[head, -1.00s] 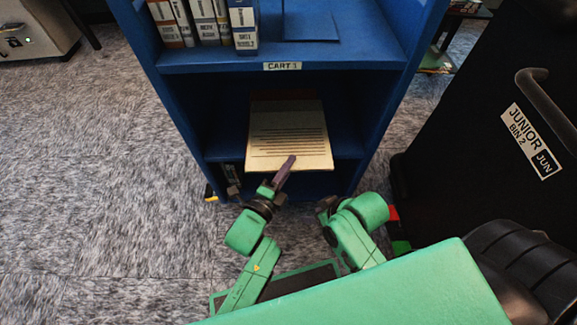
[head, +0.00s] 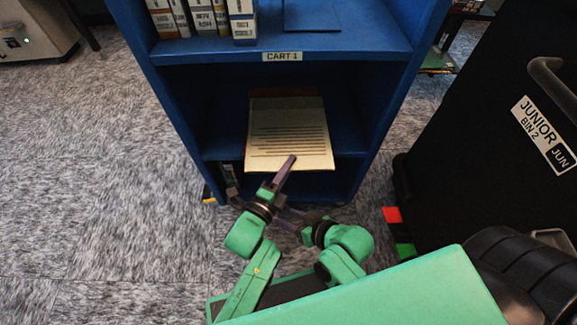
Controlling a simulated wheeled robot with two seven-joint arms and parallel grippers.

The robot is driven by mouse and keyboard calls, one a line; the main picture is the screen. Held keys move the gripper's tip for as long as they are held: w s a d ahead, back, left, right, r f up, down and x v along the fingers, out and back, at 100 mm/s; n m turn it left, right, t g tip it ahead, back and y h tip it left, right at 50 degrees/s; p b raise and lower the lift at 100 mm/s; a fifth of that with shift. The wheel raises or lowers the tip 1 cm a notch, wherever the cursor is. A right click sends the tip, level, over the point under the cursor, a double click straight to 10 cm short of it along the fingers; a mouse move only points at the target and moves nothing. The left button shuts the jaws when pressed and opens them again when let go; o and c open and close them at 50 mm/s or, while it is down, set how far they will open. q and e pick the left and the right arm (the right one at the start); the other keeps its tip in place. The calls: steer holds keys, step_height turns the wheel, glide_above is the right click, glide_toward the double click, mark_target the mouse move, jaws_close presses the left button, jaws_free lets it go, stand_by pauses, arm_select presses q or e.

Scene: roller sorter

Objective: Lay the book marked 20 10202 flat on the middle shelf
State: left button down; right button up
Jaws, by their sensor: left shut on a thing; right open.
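A cream book (head: 288,130) with dark lines of print and a red strip at its far end lies roughly flat at the middle shelf (head: 350,142) of the blue cart. Its near end reaches past the shelf's front edge. No number 20 10202 is readable on it. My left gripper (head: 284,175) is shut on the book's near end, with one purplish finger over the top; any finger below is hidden. I cannot tell whether the book rests fully on the shelf. My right gripper (head: 292,218) is open and empty, lower down and close beside the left wrist.
The upper shelf (head: 330,47), labelled CART 1, holds several upright books (head: 204,18) and a blue divider (head: 312,14). A dark bin (head: 480,130) marked JUNIOR BIN 2 stands close on the right. Carpet (head: 110,170) lies open on the left.

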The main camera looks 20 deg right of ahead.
steer(key=shift+a+f, duration=0.1)
steer(key=shift+a, duration=0.15)
arm_select(q)
steer(key=shift+r, duration=0.1)
steer(key=c, duration=0.8)
jaws_free()
steer(key=shift+c, duration=0.2)
steer(key=shift+f, duration=0.2)
steer(key=shift+s+a, duration=0.25)
steer(key=p+v, duration=0.3)
steer(key=v, duration=1.1)
steer(key=shift+r, duration=0.15)
arm_select(e)
steer(key=s+d+r+g+h, duration=0.2)
steer(key=d+r+g, duration=0.1)
steer(key=d, duration=0.4)
steer(key=shift+s+r+g+h, duration=0.2)
steer(key=shift+r+g+h, duration=0.2)
arm_select(q)
steer(key=shift+w, duration=0.1)
